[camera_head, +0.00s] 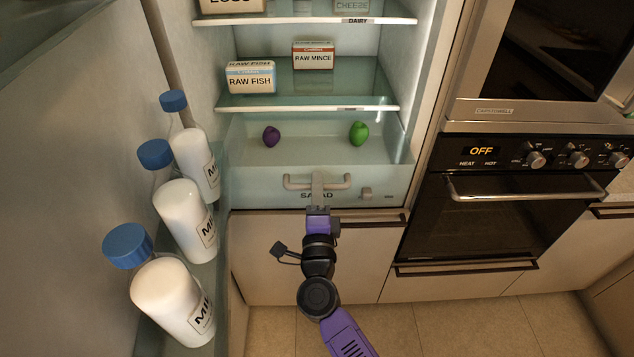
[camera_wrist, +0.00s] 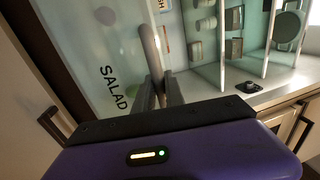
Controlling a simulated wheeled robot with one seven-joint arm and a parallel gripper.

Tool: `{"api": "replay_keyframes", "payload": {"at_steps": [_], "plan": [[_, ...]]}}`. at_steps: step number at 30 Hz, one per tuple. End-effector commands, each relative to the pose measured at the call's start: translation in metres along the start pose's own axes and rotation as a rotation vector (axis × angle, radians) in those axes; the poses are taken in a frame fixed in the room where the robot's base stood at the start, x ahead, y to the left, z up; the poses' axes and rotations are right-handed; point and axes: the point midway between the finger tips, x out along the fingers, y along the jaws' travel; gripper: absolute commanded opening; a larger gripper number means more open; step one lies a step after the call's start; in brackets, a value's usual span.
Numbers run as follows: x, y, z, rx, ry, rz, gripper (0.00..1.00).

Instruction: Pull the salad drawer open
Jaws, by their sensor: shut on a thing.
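The salad drawer (camera_head: 240,187) is the pale clear bin at the bottom of the open fridge, marked SALAD on its front. Its bar handle (camera_head: 297,182) runs across the upper front. My gripper (camera_head: 318,186) is at the middle of this handle, shut on it. In the wrist view the fingers (camera_wrist: 160,92) close around the handle bar (camera_wrist: 148,45), beside the SALAD lettering on the drawer front (camera_wrist: 88,45). A purple vegetable (camera_head: 271,136) and a green one (camera_head: 359,133) lie inside the drawer. The fingertips partly hide the handle's middle.
The open fridge door at left holds several milk bottles (camera_head: 187,218). A shelf above the drawer holds raw fish (camera_head: 250,83) and raw mince (camera_head: 314,58) boxes. An oven (camera_head: 480,215) stands at right. The floor (camera_head: 455,325) in front is clear.

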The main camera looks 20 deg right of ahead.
Motion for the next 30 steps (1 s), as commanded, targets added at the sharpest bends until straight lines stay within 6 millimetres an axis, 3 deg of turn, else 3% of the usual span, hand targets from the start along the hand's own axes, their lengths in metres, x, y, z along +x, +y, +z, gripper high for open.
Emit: {"api": "replay_keyframes", "payload": {"at_steps": [6,7,8,20,30], "plan": [[0.000,0.001,0.000,0.000,0.000,0.002,0.00],[0.000,0.001,0.000,0.000,0.000,0.002,0.18],[0.000,0.001,0.000,0.000,0.000,0.002,0.23],[-0.006,0.001,0.000,-0.001,-0.001,0.001,0.23],[-0.059,0.003,0.000,-0.002,-0.003,0.002,0.23]]}}
